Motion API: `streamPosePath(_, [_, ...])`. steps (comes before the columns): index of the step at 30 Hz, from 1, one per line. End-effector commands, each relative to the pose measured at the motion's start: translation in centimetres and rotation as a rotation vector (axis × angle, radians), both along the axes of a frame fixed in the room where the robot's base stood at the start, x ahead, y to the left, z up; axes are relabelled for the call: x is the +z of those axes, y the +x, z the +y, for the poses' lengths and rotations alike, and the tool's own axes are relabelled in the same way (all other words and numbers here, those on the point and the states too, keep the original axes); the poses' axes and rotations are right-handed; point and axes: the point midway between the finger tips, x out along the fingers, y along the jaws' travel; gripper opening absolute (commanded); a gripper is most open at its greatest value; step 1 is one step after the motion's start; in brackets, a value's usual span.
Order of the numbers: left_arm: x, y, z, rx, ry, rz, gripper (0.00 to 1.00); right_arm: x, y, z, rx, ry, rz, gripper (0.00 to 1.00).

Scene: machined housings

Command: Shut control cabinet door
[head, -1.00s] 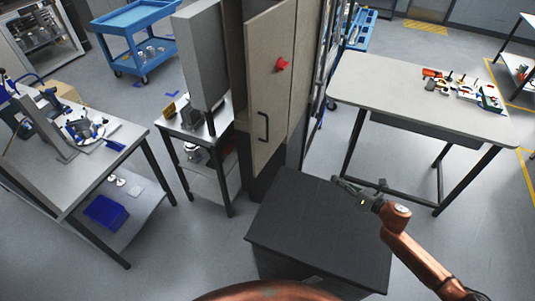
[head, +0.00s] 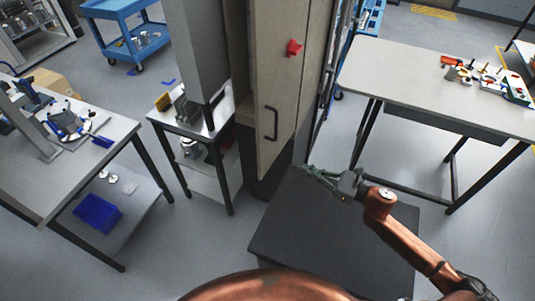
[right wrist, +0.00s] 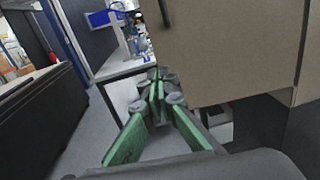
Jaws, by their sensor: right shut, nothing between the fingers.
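The control cabinet door (head: 275,85) is a tall beige panel with a red knob (head: 293,48) and a black bar handle (head: 271,124). It stands ajar, its left edge out from the cabinet body (head: 240,75). In the right wrist view the lower part of the door (right wrist: 235,50) fills the upper right. My right gripper (head: 308,169) is shut and empty, near the door's lower edge and right of the handle. Its green-padded fingers (right wrist: 156,82) show close beside the door's bottom corner; contact cannot be told. My left gripper is not in view.
A dark low platform (head: 335,240) lies under my right arm. A small metal table (head: 165,120) stands left of the cabinet, a workbench (head: 60,170) farther left. A grey table (head: 430,85) with small parts stands right.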

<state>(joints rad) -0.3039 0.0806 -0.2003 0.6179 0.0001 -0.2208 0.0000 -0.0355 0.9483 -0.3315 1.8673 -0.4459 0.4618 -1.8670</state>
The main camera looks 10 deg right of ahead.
Motion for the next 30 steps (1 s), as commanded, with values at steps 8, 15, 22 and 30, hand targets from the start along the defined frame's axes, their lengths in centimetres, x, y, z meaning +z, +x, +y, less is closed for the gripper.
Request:
streamPosePath(8, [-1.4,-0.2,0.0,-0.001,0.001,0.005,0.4,-1.7,0.7,1.0,0.009,0.001,0.002,0.0])
streamPosePath(15, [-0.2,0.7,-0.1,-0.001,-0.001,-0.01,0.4,-1.2,3.4,4.4,0.014,0.002,-0.001,0.0])
streamPosePath(22, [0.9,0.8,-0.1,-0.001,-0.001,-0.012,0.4,-1.3,6.4,8.0,0.011,0.001,0.0,0.0])
streamPosePath(30, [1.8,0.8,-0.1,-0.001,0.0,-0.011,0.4,-1.5,8.7,10.6,0.008,0.002,0.002,0.0])
